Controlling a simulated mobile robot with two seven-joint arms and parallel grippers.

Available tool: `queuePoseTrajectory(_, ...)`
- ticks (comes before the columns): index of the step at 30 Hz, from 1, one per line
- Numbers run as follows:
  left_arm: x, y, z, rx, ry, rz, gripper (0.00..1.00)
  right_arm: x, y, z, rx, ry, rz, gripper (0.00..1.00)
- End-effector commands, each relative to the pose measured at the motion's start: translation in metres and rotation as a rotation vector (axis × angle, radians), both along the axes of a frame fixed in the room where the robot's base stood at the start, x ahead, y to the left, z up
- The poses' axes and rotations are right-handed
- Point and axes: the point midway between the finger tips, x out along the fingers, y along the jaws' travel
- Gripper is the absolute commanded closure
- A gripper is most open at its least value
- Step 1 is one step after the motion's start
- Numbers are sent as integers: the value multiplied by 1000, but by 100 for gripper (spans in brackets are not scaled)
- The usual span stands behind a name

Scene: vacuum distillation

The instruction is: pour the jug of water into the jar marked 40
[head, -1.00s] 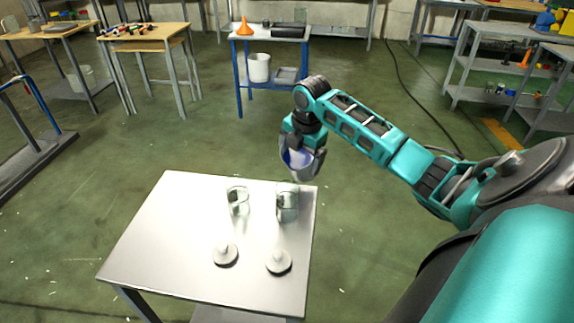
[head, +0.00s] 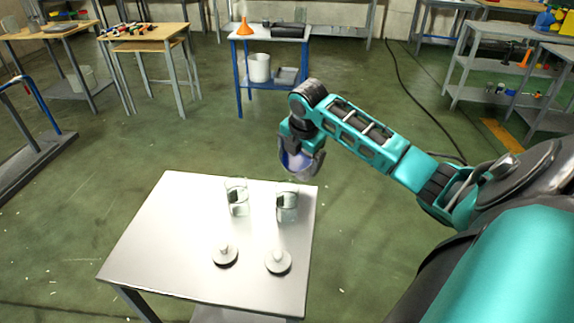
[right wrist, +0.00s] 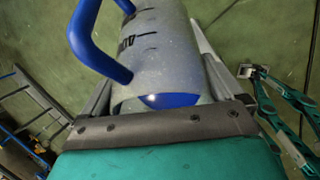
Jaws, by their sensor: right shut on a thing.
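The jug (head: 295,162) is translucent with a blue handle, which shows clearly in the right wrist view (right wrist: 88,40). My right gripper (head: 302,150) is shut on it and holds it in the air just beyond the table's far right corner. The jug looks tilted; its water cannot be made out clearly. Two clear glass jars stand upright on the table, a left jar (head: 237,197) and a right jar (head: 287,203), both open. The jug is above and behind the right jar in the head view. Their dark markings are too small to read. My left gripper is not seen.
Two pale round lids with knobs, a left lid (head: 225,254) and a right lid (head: 278,262), lie in front of the jars. The metal table (head: 165,235) is bare on its left side. Other workbenches and a blue-legged table (head: 270,32) stand far back.

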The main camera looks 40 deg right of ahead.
Motion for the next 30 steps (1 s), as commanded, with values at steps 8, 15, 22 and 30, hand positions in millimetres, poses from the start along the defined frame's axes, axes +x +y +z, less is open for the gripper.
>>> queuePoseTrajectory(8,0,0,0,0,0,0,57,0,1,3,-24,-17,1,71)
queuePoseTrajectory(15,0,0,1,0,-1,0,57,-1,2,4,-45,-27,1,71)
queuePoseTrajectory(22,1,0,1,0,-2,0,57,-1,3,6,-62,-37,0,71)
queuePoseTrajectory(30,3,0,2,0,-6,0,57,-2,4,7,-84,-49,1,71)
